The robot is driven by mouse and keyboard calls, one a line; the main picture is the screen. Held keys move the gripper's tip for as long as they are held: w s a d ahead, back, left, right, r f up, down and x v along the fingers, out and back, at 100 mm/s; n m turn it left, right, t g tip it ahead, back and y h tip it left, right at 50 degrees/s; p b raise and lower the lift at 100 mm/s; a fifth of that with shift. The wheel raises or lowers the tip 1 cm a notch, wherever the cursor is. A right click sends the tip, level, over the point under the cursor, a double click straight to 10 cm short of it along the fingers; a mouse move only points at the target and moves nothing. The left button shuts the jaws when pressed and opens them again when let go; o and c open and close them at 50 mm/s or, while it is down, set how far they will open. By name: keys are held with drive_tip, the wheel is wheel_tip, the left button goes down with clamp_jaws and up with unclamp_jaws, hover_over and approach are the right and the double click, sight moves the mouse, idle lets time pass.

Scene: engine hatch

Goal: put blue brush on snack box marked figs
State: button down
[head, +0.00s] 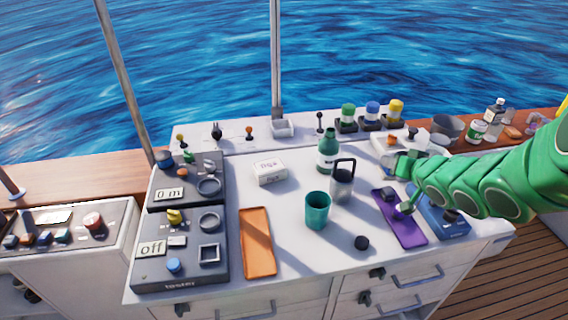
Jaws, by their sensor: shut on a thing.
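A small white box (270,172) with dark lettering lies on the white counter, left of the dark green bottle. It looks like the snack box, but I cannot read the lettering surely. My green arm reaches in from the right, and my gripper (402,166) is over the counter's right part, behind the purple tray. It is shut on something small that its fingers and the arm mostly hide. I cannot make out the blue brush clearly; it may be the thing in the gripper. The gripper is well to the right of the white box and apart from it.
A green bottle (327,152), a grey lidded jug (342,182) and a teal cup (317,210) stand between gripper and box. An orange tray (257,242), purple tray (410,230) and blue device (452,228) lie in front. Control panels (180,250) fill the left.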

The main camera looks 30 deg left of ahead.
wheel_tip(320, 180, up, 6)
drive_tip(key=shift+a+f, duration=0.1)
drive_tip(key=shift+f, duration=0.1)
drive_tip(key=shift+w+d+r, duration=0.1)
drive_tip(key=shift+w+r, duration=0.05)
drive_tip(key=shift+r, duration=0.55)
drive_tip(key=shift+w+d+r, duration=0.1)
drive_tip(key=shift+r, duration=0.7)
drive_tip(key=shift+s+r, duration=0.15)
drive_tip(key=shift+r, duration=0.05)
